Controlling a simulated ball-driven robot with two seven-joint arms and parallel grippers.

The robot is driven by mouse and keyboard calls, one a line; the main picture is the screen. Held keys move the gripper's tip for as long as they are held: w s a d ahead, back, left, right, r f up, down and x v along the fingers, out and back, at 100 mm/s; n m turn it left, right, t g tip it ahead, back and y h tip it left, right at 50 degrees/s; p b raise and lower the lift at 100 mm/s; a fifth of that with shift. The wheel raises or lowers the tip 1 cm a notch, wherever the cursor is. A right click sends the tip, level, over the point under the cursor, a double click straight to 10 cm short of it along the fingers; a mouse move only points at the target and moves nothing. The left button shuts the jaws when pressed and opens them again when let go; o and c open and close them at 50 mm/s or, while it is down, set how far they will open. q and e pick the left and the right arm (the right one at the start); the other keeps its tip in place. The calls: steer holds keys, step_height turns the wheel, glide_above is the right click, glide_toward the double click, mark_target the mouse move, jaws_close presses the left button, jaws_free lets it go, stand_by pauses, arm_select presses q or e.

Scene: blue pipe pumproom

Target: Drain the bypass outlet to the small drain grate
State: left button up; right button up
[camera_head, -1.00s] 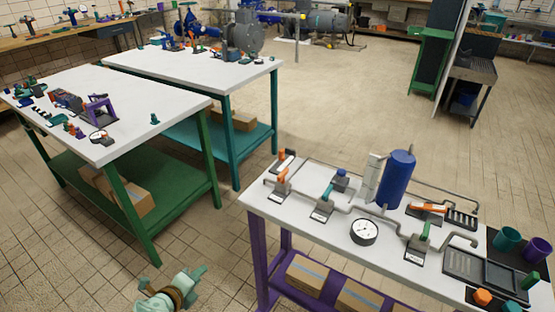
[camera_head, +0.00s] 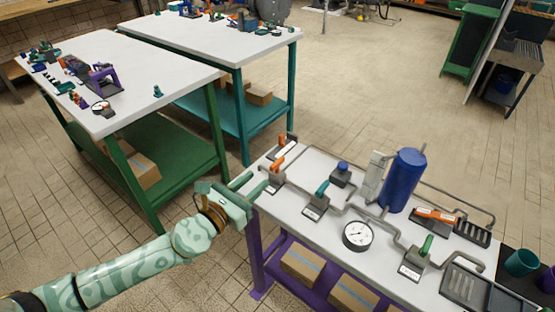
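A pipe rig stands on the white bench (camera_head: 300,213). It has a blue tank (camera_head: 403,180), a round gauge (camera_head: 357,235), orange-handled valves at the left (camera_head: 276,167), a teal-handled valve (camera_head: 320,195), a blue-capped valve (camera_head: 341,173), a green-handled valve (camera_head: 424,250) and an orange-handled valve (camera_head: 436,215) at the right. The thin rear pipe (camera_head: 462,196) bends down by the small dark slotted grate (camera_head: 473,232). A larger slotted tray (camera_head: 462,284) lies nearer, by the front pipe's end. My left gripper (camera_head: 249,185) is open and empty at the bench's left corner, beside the orange-handled valves.
Boxes (camera_head: 302,263) fill the purple shelf below. Green-legged (camera_head: 130,75) and teal-legged (camera_head: 215,48) benches stand behind left. Open tiled floor lies beyond the rig.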

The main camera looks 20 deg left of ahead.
mark_target(271, 167)
arm_select(q)
steer(key=x, duration=1)
steer(key=shift+f+b, duration=0.15)
steer(key=shift+b, duration=0.2)
jaws_close()
